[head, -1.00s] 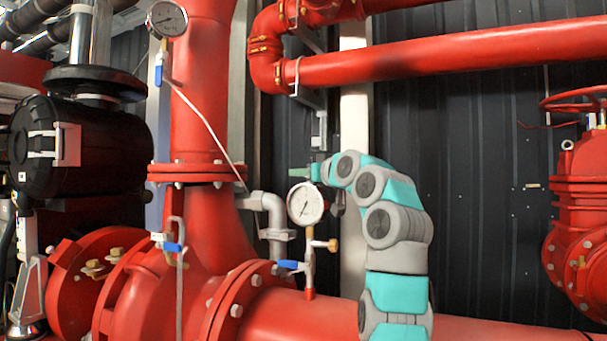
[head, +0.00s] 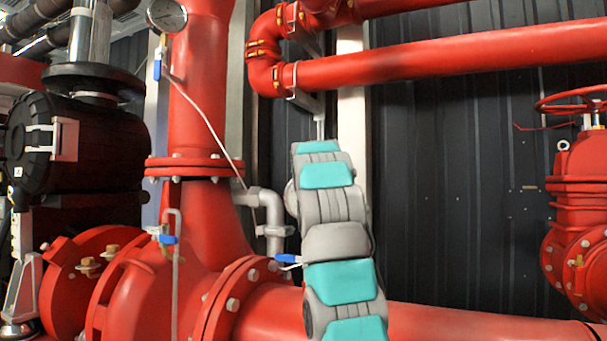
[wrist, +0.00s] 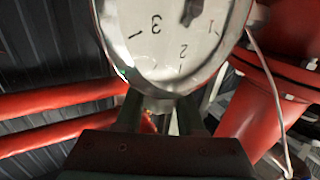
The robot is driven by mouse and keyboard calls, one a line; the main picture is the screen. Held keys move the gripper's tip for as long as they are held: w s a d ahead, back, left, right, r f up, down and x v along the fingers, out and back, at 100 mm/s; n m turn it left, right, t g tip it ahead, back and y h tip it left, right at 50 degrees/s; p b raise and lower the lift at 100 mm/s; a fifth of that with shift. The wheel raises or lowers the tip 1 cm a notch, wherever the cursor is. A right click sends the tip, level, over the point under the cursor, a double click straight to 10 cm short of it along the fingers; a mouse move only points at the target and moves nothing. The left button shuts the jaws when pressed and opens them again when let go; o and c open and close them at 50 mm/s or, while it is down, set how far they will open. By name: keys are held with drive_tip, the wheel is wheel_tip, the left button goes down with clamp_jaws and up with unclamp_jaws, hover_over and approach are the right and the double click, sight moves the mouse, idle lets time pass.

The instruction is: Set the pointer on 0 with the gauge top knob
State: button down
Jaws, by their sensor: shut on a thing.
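The round white gauge (wrist: 165,45) fills the top of the wrist view, its dial tilted and seen close up. The numerals 3, 2 and 1 show, and a dark part near the top edge may be the pointer; its reading cannot be told. My gripper (wrist: 158,116) is at the gauge's rim, its two fingers shut on the gauge top knob, which is mostly hidden between them. In the head view only a sliver of the gauge (head: 291,198) shows at the left of my arm, and the gripper is hidden behind the arm.
A blue valve handle (head: 288,258) is just left of my arm, below the gauge. A thick red pipe (head: 200,110) rises to the left, and red pipes (head: 450,55) cross above.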

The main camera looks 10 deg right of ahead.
drive_tip(key=shift+s+d+r+m+g+h+p, duration=0.15)
drive_tip(key=shift+m+g+h+p, duration=0.35)
drive_tip(key=shift+m+h+p, duration=0.6)
drive_tip(key=shift+d+f+m+g+h+p, duration=0.1)
drive_tip(key=shift+d+m+g+h+p, duration=0.35)
drive_tip(key=shift+h, duration=1.1)
drive_tip(key=shift+s+r+m+g+h+p, duration=0.1)
drive_tip(key=shift+m+g+h+p, duration=0.55)
drive_tip(key=shift+m+h, duration=0.6)
drive_tip(key=c, duration=0.5)
unclamp_jaws()
drive_tip(key=b+v, duration=0.2)
drive_tip(key=v, duration=0.5)
drive_tip(key=shift+s+a+f, duration=0.2)
drive_tip(key=shift+s+a, duration=0.05)
drive_tip(key=shift+s, duration=0.05)
